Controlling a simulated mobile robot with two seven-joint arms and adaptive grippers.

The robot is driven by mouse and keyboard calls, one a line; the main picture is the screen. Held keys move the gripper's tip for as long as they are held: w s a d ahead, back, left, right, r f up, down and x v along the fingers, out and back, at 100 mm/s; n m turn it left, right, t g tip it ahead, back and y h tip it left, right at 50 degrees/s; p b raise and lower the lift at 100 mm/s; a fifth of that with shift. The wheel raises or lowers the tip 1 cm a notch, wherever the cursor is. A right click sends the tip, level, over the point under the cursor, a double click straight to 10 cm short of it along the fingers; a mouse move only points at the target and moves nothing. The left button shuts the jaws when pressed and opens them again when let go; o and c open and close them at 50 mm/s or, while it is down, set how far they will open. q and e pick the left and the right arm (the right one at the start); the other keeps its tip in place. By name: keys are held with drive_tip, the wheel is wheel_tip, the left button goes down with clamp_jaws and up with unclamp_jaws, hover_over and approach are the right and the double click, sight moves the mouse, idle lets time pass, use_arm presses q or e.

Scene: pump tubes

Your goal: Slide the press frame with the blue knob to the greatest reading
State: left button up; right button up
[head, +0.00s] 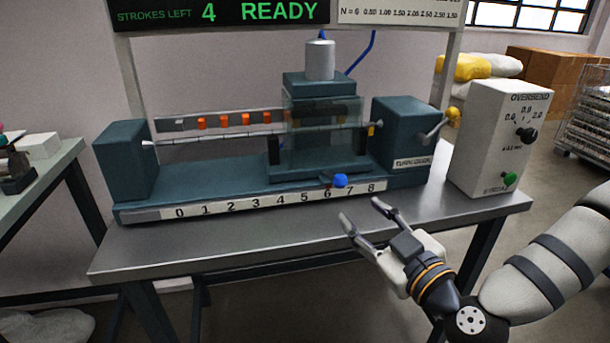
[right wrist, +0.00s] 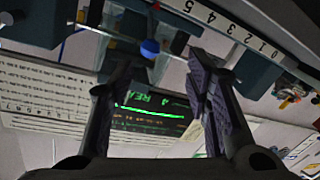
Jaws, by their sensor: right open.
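The press frame (head: 318,142), a clear-sided block with a teal top and a grey cylinder, stands toward the right of the teal bed. Its blue knob (head: 340,180) is at the front, above the printed scale (head: 250,203), which reads 0 to 8. A small red pointer sits near the 6. The knob also shows in the right wrist view (right wrist: 149,47), between the finger directions. My right gripper (head: 361,211) is open and empty, in front of the scale, just below and right of the knob and apart from it. My left gripper is not in view.
A teal end block (head: 403,140) with a lever stands right of the frame. A white control box (head: 500,140) with black and green knobs is at the table's right end. The front strip of the grey table (head: 230,240) is clear. A READY display (head: 220,12) hangs above.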

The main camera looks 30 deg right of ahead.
sight(344, 186)
drive_tip(key=w+b, duration=0.1)
drive_tip(key=w, duration=0.2)
drive_tip(key=w+d+b, duration=0.1)
drive_tip(key=w, duration=0.3)
drive_tip(key=w+b, duration=0.1)
drive_tip(key=w, duration=0.2)
drive_tip(key=shift+w+d+r, duration=0.25)
drive_tip(key=shift+d, duration=0.1)
drive_tip(key=shift+w+r, duration=0.2)
drive_tip(key=shift+w, duration=0.25)
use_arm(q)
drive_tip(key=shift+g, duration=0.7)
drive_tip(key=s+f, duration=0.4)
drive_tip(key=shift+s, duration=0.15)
use_arm(e)
clamp_jaws()
